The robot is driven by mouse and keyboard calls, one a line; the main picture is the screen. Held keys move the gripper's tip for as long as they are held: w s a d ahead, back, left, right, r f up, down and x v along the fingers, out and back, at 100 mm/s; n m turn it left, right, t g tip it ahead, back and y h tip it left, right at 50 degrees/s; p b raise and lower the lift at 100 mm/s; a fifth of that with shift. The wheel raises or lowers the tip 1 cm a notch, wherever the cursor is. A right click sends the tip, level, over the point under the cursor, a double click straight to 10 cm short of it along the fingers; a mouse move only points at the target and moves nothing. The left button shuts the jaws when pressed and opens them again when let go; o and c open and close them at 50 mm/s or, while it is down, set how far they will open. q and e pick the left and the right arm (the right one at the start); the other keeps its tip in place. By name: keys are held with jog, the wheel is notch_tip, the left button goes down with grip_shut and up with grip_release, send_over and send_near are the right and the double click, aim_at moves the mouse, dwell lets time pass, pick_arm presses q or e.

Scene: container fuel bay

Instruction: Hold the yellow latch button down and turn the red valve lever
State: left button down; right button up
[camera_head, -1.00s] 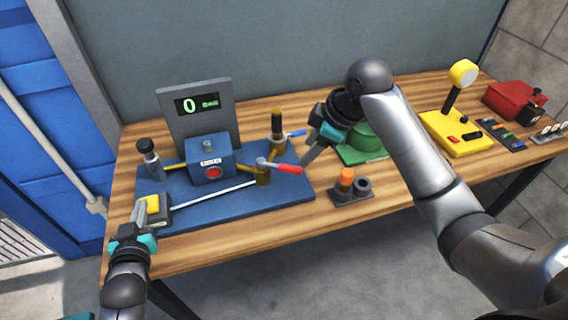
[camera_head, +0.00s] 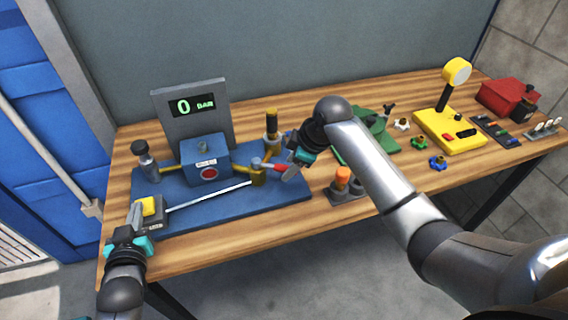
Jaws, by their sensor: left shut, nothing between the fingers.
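The yellow latch button (camera_head: 149,206) sits on a dark block at the left front corner of the blue valve board (camera_head: 225,212). My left gripper (camera_head: 136,212) is shut and empty, its fingertips right beside the button's left side. I cannot tell whether they touch or press it. The red valve lever (camera_head: 279,168) points right from the brass valve (camera_head: 258,176) at the board's right side. My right gripper (camera_head: 291,173) is at the lever's outer end and hides part of it. Its fingers are too small and overlapped to tell whether they grip it.
A grey panel display (camera_head: 194,105) reads 0 BAR behind a blue box (camera_head: 206,160). An orange-capped part (camera_head: 343,178) stands in a dark holder right of the board. A yellow gauge stand (camera_head: 447,132) and a red box (camera_head: 508,98) are further right. The front table strip is clear.

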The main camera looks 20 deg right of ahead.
grip_shut()
dwell(1.2)
